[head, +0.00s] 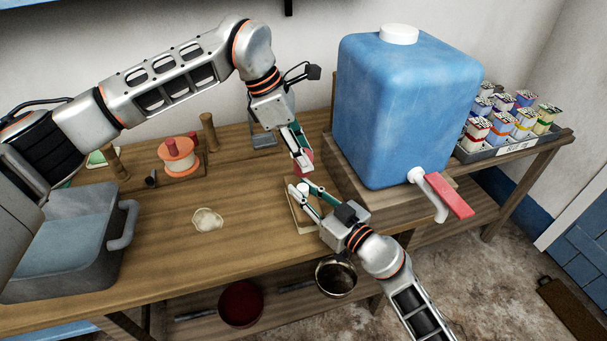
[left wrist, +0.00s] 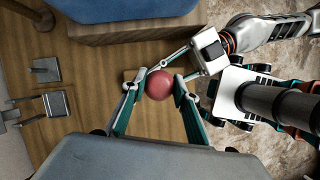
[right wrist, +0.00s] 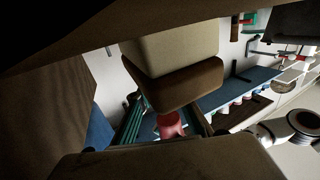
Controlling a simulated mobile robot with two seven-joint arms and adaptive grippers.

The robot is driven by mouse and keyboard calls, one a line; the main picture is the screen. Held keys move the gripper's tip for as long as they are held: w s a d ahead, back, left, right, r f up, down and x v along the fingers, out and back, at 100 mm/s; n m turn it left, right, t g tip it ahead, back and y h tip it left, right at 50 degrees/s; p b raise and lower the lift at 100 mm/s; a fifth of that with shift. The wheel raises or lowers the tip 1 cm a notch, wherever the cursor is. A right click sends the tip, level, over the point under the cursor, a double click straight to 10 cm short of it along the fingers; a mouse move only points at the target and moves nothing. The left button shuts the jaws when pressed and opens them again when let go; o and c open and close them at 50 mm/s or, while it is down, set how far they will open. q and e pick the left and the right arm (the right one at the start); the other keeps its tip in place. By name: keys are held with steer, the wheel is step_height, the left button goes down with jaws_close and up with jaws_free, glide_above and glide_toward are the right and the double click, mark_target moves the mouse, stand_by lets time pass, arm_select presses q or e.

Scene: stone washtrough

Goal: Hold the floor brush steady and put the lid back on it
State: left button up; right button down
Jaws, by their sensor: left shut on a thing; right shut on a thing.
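A red, rounded piece (head: 309,156) sits between the fingers of my left gripper (head: 301,160), which is shut on it. From above, in the left wrist view, the red piece (left wrist: 160,85) looks round. My right gripper (head: 307,192) is just below and nearer, shut on a small whitish thing (head: 302,187) over a pale board (head: 297,217). Its fingers come in low beside the red piece. In the right wrist view a reddish piece (right wrist: 171,124) shows between the fingers. No bristles are seen, and whether the two held pieces touch is hidden.
A big blue tank (head: 405,105) with a red-handled tap (head: 445,195) stands close at the right. A stone basin (head: 70,240), a spool (head: 178,155) and a pale cloth-like patch (head: 207,219) are at the left. The table (head: 240,235) is clear in front.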

mark_target(303, 187)
arm_select(q)
steer(key=shift+a+f, duration=0.1)
steer(key=shift+f, duration=1.35)
steer(key=shift+f, duration=0.1)
steer(key=shift+f, duration=0.8)
steer(key=shift+f, duration=0.6)
steer(key=m+g, duration=0.1)
steer(key=m, duration=0.2)
steer(key=shift+w, duration=0.1)
steer(key=m+g+y, duration=0.1)
steer(key=m, duration=0.2)
steer(key=shift+m+g, duration=0.3)
steer(key=shift+m, duration=0.1)
steer(key=m+g+y, duration=0.1)
steer(key=m, duration=0.3)
steer(key=shift+f+m, duration=0.15)
steer(key=shift+m, duration=0.15)
steer(key=shift+m+g+y, duration=0.3)
steer(key=shift+m, duration=0.5)
